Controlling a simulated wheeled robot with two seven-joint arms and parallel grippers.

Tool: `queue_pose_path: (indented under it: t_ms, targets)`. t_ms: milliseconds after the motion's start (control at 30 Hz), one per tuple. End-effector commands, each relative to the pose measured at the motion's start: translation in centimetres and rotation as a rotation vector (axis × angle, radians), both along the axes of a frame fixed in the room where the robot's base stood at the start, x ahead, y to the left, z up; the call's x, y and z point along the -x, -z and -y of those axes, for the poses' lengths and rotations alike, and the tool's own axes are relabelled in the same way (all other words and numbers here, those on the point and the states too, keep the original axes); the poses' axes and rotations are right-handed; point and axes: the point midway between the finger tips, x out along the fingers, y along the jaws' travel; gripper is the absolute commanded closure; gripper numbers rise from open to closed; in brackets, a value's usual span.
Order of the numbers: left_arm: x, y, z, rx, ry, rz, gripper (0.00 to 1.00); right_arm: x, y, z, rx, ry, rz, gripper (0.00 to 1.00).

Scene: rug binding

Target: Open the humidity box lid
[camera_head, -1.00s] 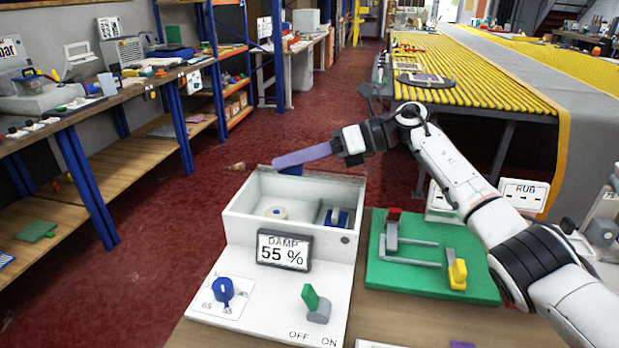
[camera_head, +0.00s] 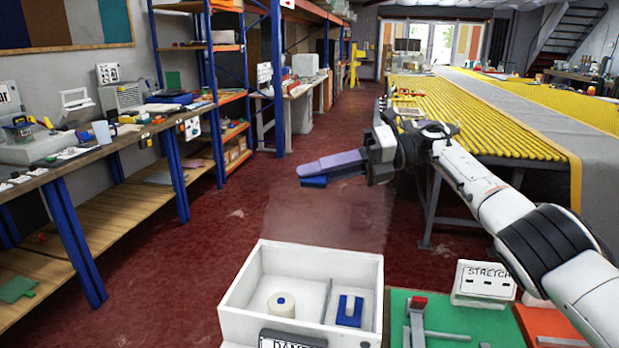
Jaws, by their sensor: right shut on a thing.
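The white humidity box (camera_head: 235,305) is open at the front, with a round cream-coloured roll (camera_head: 281,304) and a blue-and-white piece (camera_head: 349,310) visible inside. A faint see-through pane, which looks like the lid (camera_head: 325,228), stands raised behind the box's back edge. My right gripper (camera_head: 330,165), with purple fingers, is above the pane's top and shut on a blue piece (camera_head: 313,182), apparently the lid's handle. The exact contact is hard to see. My left gripper is not in view.
A green board (camera_head: 455,325) with a red-topped grey fixture lies to the right of the box, beside a white "STRETCH" block (camera_head: 484,280). A yellow roller table (camera_head: 470,110) stands behind my right arm. Workbenches line the left. Red floor beyond the box is clear.

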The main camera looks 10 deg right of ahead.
Motion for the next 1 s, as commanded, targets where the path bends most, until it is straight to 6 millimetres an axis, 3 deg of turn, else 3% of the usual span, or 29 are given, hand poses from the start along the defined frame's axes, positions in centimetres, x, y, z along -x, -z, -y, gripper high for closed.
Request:
queue_pose_path:
  t_ms: [600, 633, 700, 1000]
  targets:
    - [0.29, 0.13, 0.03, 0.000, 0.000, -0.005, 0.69, -0.28, 0.31, 0.63, 0.010, 0.013, 0.002, 1.00]
    - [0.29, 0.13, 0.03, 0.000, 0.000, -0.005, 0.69, -0.27, 0.33, 0.64, 0.010, 0.013, 0.002, 0.80]
    - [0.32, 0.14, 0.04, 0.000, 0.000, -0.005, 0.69, -0.26, 0.32, 0.61, 0.010, 0.013, 0.001, 0.69]
    - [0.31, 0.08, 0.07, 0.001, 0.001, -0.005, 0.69, -0.14, 0.07, 0.67, 0.005, 0.009, 0.001, 0.69]
